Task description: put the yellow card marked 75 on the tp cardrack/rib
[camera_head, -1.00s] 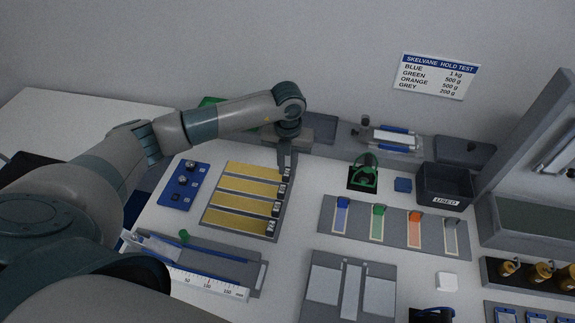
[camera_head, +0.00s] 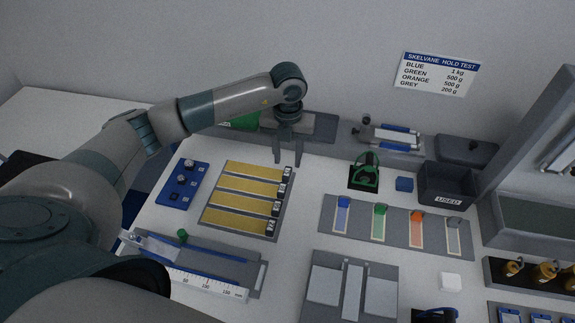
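Several yellow cards (camera_head: 245,187) lie side by side on a grey tray (camera_head: 278,228). Each has a black-and-white label at its right end, too small to read, so I cannot tell which is marked 75. My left gripper (camera_head: 284,160) points down just beyond the right end of the farthest card, its two fingers apart with nothing visible between them. I cannot tell for certain which thing is the card rack; a grey plate with a raised middle strip (camera_head: 351,292) lies at the front centre. My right gripper is not in view.
A blue block with knobs (camera_head: 184,184) is left of the cards, with a ruler device (camera_head: 205,284) in front. A grey mat with coloured tabs (camera_head: 398,232), a green-and-black device (camera_head: 364,174) and a dark "USED" bin (camera_head: 447,186) are to the right.

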